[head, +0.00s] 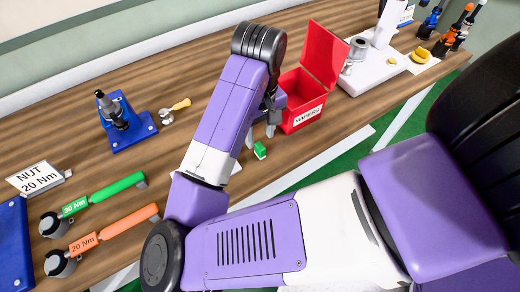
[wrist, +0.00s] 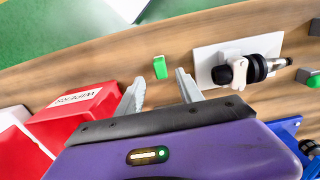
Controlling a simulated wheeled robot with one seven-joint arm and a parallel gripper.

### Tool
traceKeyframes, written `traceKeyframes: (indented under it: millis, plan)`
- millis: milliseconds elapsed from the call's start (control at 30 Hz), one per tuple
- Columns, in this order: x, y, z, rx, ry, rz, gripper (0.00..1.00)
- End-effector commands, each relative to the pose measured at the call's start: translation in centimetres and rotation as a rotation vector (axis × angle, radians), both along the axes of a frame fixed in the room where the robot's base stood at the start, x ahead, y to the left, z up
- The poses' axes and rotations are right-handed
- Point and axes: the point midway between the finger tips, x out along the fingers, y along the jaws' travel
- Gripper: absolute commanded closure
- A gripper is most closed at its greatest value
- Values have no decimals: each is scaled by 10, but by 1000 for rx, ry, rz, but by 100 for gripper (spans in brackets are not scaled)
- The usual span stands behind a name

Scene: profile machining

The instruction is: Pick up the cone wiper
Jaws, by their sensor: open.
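A small green block, which I take for the cone wiper (head: 260,150), lies on the wooden table just left of the red bin. It also shows in the wrist view (wrist: 160,67), a little beyond the fingertips and between their lines. My gripper (wrist: 158,82) is open and empty, with its two grey fingers apart and pointing at the green block. In the head view my gripper (head: 262,132) is above the table, close to the block and partly hidden by my arm.
A red bin labelled WIPERS (head: 303,112) with a raised lid stands right beside my gripper. In the wrist view, a white plate (wrist: 205,62) with a black tool holder (wrist: 252,70) is on the other side. The table's front edge is near the green block.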

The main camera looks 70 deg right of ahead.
Motion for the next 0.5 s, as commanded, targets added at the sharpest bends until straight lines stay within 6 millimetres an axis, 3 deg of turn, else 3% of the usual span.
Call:
traceKeyframes:
  millis: [333, 500]
  plan:
    - [-3, 5, -41, 1, 0, 1, 56]
    - [-3, 5, -52, -1, 0, -1, 56]
